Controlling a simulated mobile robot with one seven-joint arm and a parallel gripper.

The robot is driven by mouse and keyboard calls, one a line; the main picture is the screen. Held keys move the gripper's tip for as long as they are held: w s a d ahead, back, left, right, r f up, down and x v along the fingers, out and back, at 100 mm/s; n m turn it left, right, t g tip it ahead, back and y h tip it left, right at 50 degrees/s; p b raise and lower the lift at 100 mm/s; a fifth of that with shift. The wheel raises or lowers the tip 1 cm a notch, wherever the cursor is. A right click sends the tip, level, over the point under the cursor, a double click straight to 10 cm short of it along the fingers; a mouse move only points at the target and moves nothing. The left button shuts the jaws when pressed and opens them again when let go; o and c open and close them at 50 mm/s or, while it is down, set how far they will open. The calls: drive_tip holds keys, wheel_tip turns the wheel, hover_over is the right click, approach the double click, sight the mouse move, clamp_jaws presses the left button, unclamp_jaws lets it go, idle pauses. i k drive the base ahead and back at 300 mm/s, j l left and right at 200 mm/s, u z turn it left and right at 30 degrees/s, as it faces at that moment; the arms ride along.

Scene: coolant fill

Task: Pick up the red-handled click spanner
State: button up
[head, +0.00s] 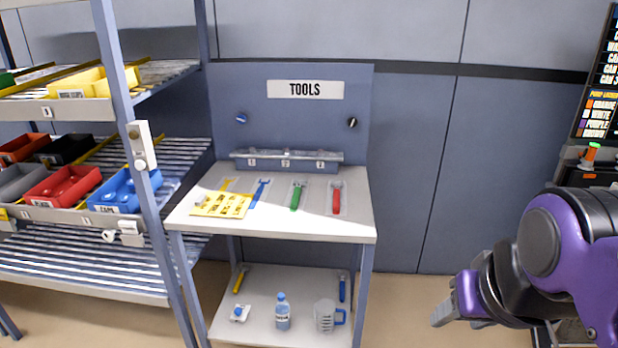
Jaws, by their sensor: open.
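The red-handled spanner (336,200) lies on the top of the tool table (290,228). It is the rightmost of the handled tools there, in a pale recess or tray, with its handle toward the front edge. My gripper (446,312) is at the lower right, well to the right of the table and apart from the spanner. It is open, and I see nothing in it. Only the side of its fingers shows, so the gap between them is hard to make out.
Green (296,196), blue (260,192) and yellow (226,184) handled tools lie left of the red one. A storage rack (125,130) stands left. The lower shelf (258,318) holds a bottle and jug. Floor right of the table is clear.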

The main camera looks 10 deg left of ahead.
sight(337, 192)
drive_tip(key=i+j+u, duration=0.2)
drive_tip(key=j, duration=0.35)
drive_tip(key=i+j+u, duration=0.2)
drive_tip(key=i+j, duration=0.2)
drive_tip(key=i+j+u, duration=0.15)
drive_tip(key=i+j, duration=0.25)
drive_tip(key=j, duration=0.15)
drive_tip(key=i+l+z, duration=0.25)
drive_tip(key=l+z, duration=0.25)
drive_tip(key=l, duration=0.2)
drive_tip(key=i, duration=0.05)
